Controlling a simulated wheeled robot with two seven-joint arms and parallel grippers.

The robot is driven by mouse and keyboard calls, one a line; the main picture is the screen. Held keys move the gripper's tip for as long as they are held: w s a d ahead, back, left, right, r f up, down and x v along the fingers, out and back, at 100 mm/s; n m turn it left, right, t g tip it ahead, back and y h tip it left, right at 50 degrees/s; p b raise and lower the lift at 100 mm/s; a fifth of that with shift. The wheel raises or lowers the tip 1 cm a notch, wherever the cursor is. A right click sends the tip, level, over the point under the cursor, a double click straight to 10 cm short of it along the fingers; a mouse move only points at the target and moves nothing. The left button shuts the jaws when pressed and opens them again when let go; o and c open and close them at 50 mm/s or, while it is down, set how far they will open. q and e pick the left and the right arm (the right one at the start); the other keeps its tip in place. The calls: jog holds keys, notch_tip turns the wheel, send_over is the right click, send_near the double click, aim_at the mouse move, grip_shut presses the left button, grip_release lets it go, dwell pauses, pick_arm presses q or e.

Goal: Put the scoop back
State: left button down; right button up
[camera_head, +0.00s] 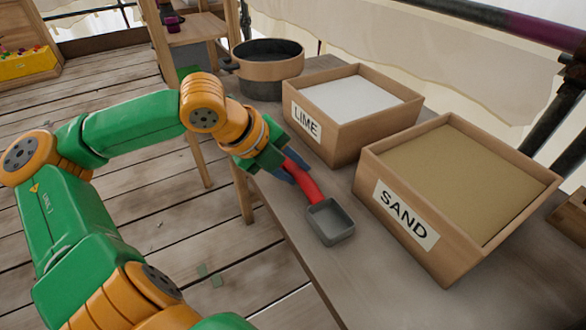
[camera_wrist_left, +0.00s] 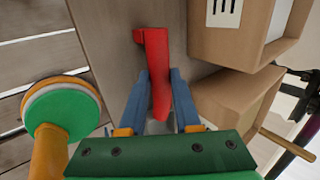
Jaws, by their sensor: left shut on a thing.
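The scoop (camera_head: 331,222) has a grey square pan and a red handle (camera_head: 302,181). My left gripper (camera_head: 289,172) is shut on the red handle, with the pan out toward the viewer over the bench. In the left wrist view the red handle (camera_wrist_left: 157,72) runs between the two blue fingers (camera_wrist_left: 158,103), and the grey pan does not show clearly. I cannot tell whether the pan touches the bench or hangs just above it. My right gripper does not show.
A box labelled LIME (camera_head: 306,121), holding white powder, and a box labelled SAND (camera_head: 404,214) stand on the wooden bench (camera_head: 375,284), right of the scoop. A dark-rimmed round pot (camera_head: 268,70) stands farther back. The bench's front right part is clear.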

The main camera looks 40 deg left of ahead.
pick_arm(q)
jog(key=c, duration=0.6)
grip_release()
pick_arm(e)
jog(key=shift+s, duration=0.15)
pick_arm(q)
jog(key=shift+r, duration=0.2)
jog(key=shift+s+a+r, duration=0.1)
jog(key=shift+s+r, duration=0.05)
jog(key=shift+r, duration=0.1)
jog(key=v, duration=1.1)
jog(key=shift+s+r, duration=0.1)
jog(key=shift+s, duration=0.05)
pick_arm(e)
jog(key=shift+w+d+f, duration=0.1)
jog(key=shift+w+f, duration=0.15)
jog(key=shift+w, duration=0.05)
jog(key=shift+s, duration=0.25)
